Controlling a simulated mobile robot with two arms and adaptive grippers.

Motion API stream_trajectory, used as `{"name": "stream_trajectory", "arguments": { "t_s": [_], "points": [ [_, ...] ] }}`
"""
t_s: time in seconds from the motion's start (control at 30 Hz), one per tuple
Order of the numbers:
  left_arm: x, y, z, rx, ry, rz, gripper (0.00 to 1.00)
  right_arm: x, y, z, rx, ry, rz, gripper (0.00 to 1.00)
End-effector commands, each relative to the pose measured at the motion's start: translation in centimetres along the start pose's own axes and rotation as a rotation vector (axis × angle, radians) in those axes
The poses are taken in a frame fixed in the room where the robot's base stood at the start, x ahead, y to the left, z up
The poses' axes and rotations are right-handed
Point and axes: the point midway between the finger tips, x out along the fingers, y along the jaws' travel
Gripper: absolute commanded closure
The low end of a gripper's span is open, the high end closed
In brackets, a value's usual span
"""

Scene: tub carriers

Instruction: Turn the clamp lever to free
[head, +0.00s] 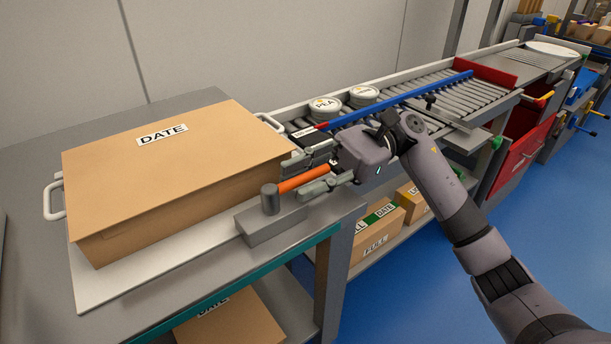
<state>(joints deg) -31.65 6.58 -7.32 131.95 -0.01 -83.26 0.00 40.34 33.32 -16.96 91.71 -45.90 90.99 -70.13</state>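The clamp lever is an orange bar (302,178) that runs from a grey upright pivot post (270,199) toward the right and away from me. The post stands on a grey clamp block (272,222) at the front right edge of the pale base plate (165,275). My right gripper (304,177) reaches in from the right, with one finger on each side of the orange bar. Whether the fingers press on the bar or stand slightly apart from it cannot be told. The lever's far end is hidden by the gripper. My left gripper is out of view.
A big brown box labelled DATE (180,175) sits on the plate beside the clamp. A white handle (53,197) shows at its left. A roller conveyor (425,100) with two white round tubs (324,107) lies behind my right arm. Boxes (378,235) stand on a shelf below.

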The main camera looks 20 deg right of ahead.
Motion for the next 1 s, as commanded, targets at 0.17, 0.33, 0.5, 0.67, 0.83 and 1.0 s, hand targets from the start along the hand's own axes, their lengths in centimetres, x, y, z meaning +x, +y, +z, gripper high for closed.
{"name": "stream_trajectory", "arguments": {
  "t_s": [0.17, 0.33, 0.5, 0.67, 0.83, 1.0],
  "points": [
    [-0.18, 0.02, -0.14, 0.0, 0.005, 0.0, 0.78, -0.03, -0.01, 0.01, 0.0, 0.0, 0.0, 0.88],
    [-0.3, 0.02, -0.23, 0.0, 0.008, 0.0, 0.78, -0.04, -0.01, 0.01, 0.0, 0.0, -0.001, 1.0],
    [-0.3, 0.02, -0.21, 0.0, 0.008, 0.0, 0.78, -0.05, -0.02, 0.02, 0.0, 0.0, -0.001, 1.0],
    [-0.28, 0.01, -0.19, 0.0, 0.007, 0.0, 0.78, -0.05, -0.03, 0.02, 0.0, 0.0, -0.001, 1.0],
    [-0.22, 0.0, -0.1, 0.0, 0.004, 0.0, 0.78, -0.06, -0.03, 0.03, 0.0, 0.0, -0.002, 1.0],
    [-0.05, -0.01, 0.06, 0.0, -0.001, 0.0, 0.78, 0.0, -0.07, 0.01, -0.001, 0.0, -0.002, 1.0]
  ]
}}
